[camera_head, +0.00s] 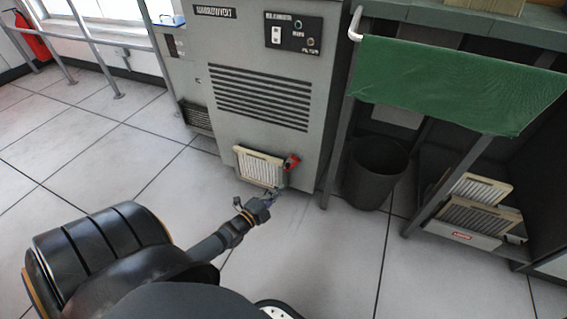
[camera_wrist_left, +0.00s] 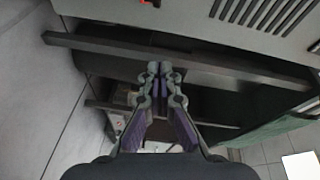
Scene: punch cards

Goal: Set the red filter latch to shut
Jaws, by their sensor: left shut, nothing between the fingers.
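The red filter latch (camera_head: 291,161) sits at the upper right corner of a cream-framed filter (camera_head: 259,167) low on the front of the grey machine. In the left wrist view a small red part (camera_wrist_left: 150,3), probably the latch, shows at the top edge, mostly cut off. My left gripper (camera_head: 276,193) is below and slightly left of the latch, near the filter's lower right corner, apart from the latch. In the wrist view its fingertips (camera_wrist_left: 159,68) are together with nothing between them. My right gripper is in neither view.
The grey machine (camera_head: 222,60) has a wide vent above the filter. A dark bin (camera_head: 373,172) stands to its right, beside a bench with a hanging green cloth (camera_head: 455,85). Spare filters (camera_head: 478,218) lie in a lower shelf. Pale floor left of the machine is open.

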